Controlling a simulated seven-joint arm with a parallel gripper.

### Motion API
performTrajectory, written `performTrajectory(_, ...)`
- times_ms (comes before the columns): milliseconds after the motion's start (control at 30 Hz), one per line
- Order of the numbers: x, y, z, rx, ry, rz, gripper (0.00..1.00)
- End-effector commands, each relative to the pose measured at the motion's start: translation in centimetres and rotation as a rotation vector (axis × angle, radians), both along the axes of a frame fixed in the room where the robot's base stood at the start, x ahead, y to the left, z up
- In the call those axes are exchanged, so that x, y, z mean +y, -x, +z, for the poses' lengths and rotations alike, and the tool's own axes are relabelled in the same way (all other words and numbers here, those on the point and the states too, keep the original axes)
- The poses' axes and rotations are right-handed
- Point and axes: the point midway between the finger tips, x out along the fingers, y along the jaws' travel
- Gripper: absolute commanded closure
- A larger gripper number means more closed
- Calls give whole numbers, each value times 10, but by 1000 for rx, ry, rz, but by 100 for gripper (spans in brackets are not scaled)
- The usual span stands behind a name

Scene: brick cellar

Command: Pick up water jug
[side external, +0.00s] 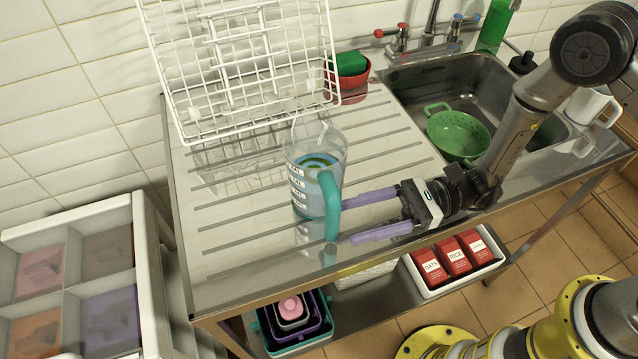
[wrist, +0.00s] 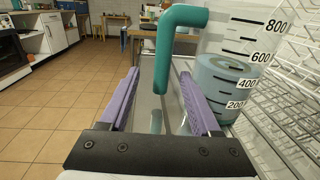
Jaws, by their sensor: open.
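The water jug (side external: 309,190) is a clear measuring jug with bluish contents and a teal handle. It stands upright on the ribbed metal draining board (side external: 235,262). In the wrist view the jug (wrist: 224,75) is close on the right, with its scale marks facing me and its handle at the top middle. My gripper (side external: 342,222) is to the right of the jug, with its purple fingers apart and pointing at the handle. In the wrist view my gripper (wrist: 157,85) is open, and the lower part of the handle shows between its fingers. I cannot tell whether they touch.
A white wire dish rack (side external: 245,75) stands behind the jug. A sink (side external: 465,95) with a green colander (side external: 458,133) is at the back right. The board's front left is clear.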

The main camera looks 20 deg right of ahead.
Motion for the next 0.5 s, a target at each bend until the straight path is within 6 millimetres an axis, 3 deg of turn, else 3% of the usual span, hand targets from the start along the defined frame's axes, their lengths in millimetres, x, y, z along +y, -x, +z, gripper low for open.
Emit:
performTrajectory(300,42,-6,4,-1,-1,3,36)
performTrajectory(500,48,-7,5,0,0,-1,36)
